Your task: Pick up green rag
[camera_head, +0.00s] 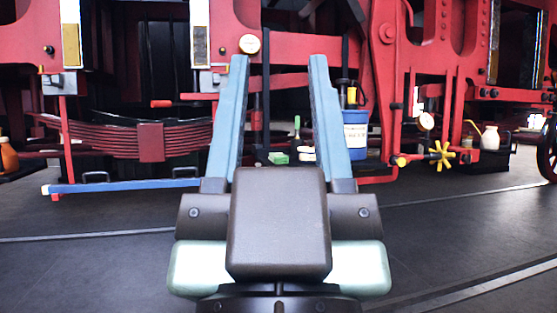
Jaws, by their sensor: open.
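A small green item (278,158), which looks like the green rag, lies low among the things in front of the red machine frame. It shows between the fingers of my gripper (278,62). My gripper is open and empty, with its two blue fingers spread apart and pointing away from me. The rag appears well beyond the fingers, and nothing touches it that I can make out. Its lower part is hidden behind my gripper's body, and it is too small to see its folds.
A blue container with a pale label (355,138) stands right of the rag, partly behind the right finger. A green-topped bottle (297,130) is close to the rag. A yellow handwheel (441,155) and a blue bar (120,186) sit low on the red frame (380,60). The dark floor (465,225) is clear.

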